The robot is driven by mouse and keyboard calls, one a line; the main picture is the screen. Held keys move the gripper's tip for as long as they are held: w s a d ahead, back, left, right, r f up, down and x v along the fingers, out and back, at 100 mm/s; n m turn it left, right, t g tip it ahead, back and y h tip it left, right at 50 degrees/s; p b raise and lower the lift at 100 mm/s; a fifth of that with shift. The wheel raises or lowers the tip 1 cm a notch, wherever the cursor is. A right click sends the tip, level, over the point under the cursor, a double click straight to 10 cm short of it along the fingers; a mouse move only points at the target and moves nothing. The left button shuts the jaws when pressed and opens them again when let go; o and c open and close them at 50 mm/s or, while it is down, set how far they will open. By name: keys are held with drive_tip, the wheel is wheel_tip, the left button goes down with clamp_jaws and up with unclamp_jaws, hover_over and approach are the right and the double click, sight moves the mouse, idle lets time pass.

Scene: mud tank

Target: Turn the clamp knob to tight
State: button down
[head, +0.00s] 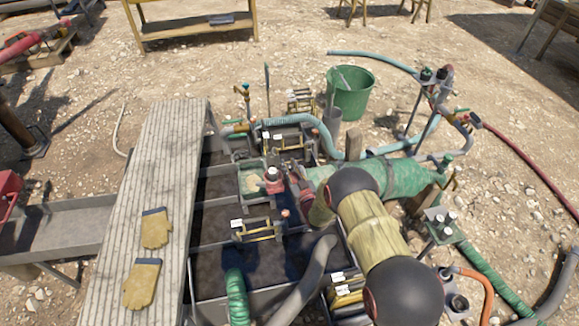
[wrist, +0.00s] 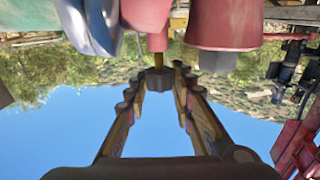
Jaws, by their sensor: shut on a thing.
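In the wrist view, the dark grey lobed clamp knob (wrist: 160,82) sits at the end of a short yellow stem (wrist: 158,60) below a red body (wrist: 157,42). My gripper (wrist: 164,76) has its two fingers reaching up to the knob, one tip on each side of it, and is shut on it. In the head view, my arm reaches in from the lower right toward red fittings (head: 272,180) over the tank (head: 207,221). The knob and fingertips cannot be made out there. No tight mark shows.
Close to my gripper are a larger red cylinder (wrist: 225,30) and a blue-grey rounded part (wrist: 98,25). A plank walkway (head: 160,200) with two gloves (head: 142,282) runs on the left. Hoses, a green bucket (head: 350,95) and a large green pipe (head: 400,178) surround the tank.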

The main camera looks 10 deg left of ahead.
drive_tip(key=m+h, duration=0.1)
drive_tip(key=m+t+h+b, duration=0.1)
drive_tip(key=h, duration=0.1)
drive_tip(key=m+t+h, duration=0.1)
drive_tip(key=h, duration=0.1)
drive_tip(key=shift+s+a+f+m+b, duration=0.1)
drive_tip(key=shift+a+m+b, duration=0.15)
drive_tip(key=shift+m+b, duration=0.1)
drive_tip(key=shift+d+m+t+h+b, duration=0.1)
drive_tip(key=shift+m+t+h+b, duration=0.3)
drive_tip(key=shift+m+h, duration=0.6)
drive_tip(key=shift+d+m+t+h+b, duration=0.15)
drive_tip(key=shift+m+h+b, duration=0.3)
drive_tip(key=shift+h, duration=0.95)
drive_tip(key=c, duration=1.8)
unclamp_jaws()
drive_tip(key=shift+o, duration=0.2)
drive_tip(key=s, duration=1.1)
drive_tip(key=shift+s, duration=0.4)
